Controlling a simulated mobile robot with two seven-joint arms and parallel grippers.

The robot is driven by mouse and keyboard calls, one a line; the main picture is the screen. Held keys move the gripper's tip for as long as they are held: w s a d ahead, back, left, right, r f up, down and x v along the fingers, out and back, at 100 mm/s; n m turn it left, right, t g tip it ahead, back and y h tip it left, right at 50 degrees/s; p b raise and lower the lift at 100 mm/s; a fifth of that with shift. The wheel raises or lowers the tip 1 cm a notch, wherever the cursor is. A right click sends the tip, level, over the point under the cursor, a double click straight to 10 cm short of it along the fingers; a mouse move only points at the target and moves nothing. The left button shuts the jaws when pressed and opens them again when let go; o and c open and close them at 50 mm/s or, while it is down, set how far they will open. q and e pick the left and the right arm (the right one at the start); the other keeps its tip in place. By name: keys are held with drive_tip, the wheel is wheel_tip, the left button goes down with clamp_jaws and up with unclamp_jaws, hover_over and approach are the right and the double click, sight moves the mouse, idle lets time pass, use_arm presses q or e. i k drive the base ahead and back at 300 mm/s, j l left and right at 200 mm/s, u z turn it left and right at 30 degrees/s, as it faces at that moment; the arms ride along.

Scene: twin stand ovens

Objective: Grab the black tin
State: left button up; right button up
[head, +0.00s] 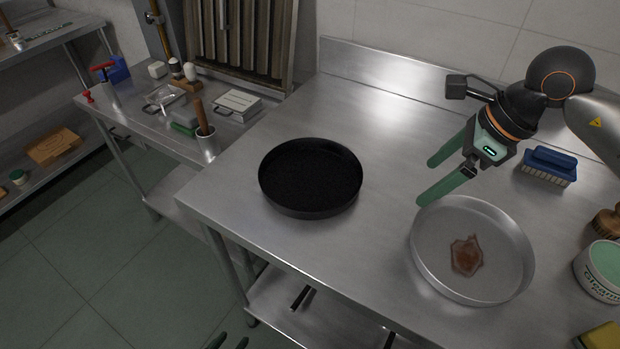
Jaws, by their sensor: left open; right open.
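The black tin (311,180) is a round, shallow pan standing flat on the steel table, left of the table's middle and near its front-left edge. My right gripper (426,182) is open and empty, with green fingers pointing left toward the tin. It is to the right of the tin and apart from it, above the back edge of a silver tin. Only the dark fingertips of my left gripper (229,342) show at the bottom edge, open, well below and to the left of the black tin. The rest of that gripper is out of view.
A silver round tin (420,262) with a brown stain stands right of the black tin. A blue brush (548,167), a white-green tub (598,272) and a yellow sponge (601,336) are further right. The steel table (350,115) is clear behind the black tin.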

sight(307, 178)
drive_tip(key=i+j+z, duration=0.15)
drive_tip(key=j, duration=0.25)
drive_tip(key=i+j+z, duration=0.2)
drive_tip(key=j, duration=0.2)
drive_tip(key=i+j+z, duration=0.15)
drive_tip(key=j, duration=0.25)
drive_tip(key=k, duration=0.05)
